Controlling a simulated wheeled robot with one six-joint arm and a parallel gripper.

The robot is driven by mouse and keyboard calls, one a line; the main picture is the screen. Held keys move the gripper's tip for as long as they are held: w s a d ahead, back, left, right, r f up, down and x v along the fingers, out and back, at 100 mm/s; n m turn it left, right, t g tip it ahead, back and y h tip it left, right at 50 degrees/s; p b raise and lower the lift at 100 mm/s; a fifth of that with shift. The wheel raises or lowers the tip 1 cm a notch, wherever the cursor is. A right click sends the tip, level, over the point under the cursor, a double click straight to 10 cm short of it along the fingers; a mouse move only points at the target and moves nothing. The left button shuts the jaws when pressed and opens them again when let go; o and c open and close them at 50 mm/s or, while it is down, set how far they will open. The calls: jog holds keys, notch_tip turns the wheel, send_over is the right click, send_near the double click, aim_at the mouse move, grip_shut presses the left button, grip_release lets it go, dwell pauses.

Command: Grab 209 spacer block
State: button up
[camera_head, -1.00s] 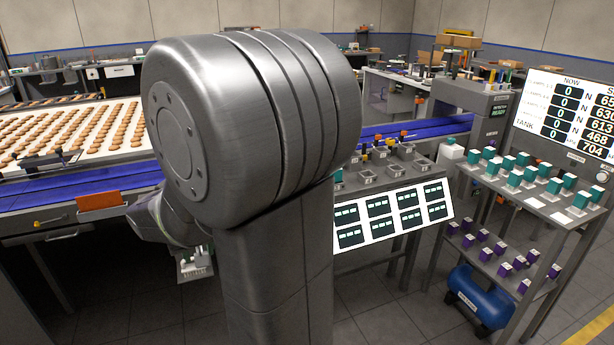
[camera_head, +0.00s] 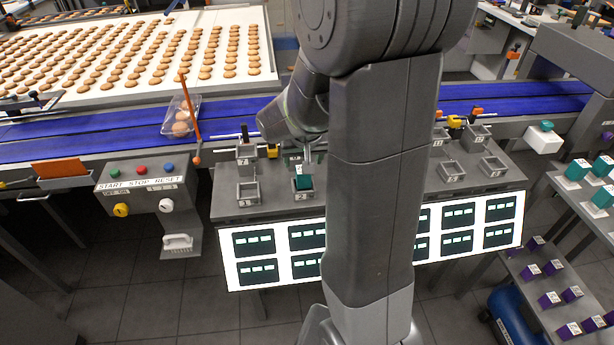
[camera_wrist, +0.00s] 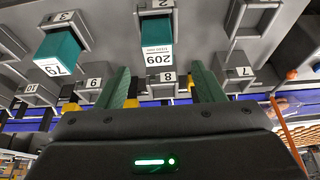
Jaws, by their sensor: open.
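The spacer block labelled 209 (camera_wrist: 157,34) is teal with a white label and sits in the holder numbered 2 (camera_wrist: 156,7) in the wrist view. In the head view a teal block (camera_head: 303,183), which appears to be the same one, stands in a front-row holder. My gripper (camera_wrist: 161,72) is open, its two green fingers apart and empty. In the wrist view the block's labelled end shows between the fingertips; I cannot tell how much gap is left. In the head view my arm hides much of the rack and most of the gripper.
A teal block labelled 79 (camera_wrist: 61,47) sits in holder 3, beside block 209. Empty holders (camera_head: 248,191) stand around it. Behind the rack runs a blue conveyor (camera_head: 232,113) with a clear biscuit pack (camera_head: 180,118). A button panel (camera_head: 148,180) stands left.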

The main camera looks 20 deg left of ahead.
aim_at(303, 180)
jog(key=shift+w+f, duration=0.45)
jog(key=shift+f, duration=0.2)
jog(key=shift+a+f, duration=0.3)
jog(key=shift+f, duration=0.4)
jog(key=shift+p+x, duration=0.35)
jog(key=shift+x, duration=2.25)
jog(key=shift+d, duration=0.15)
jog(key=shift+c, duration=0.4)
jog(key=c, duration=1.1)
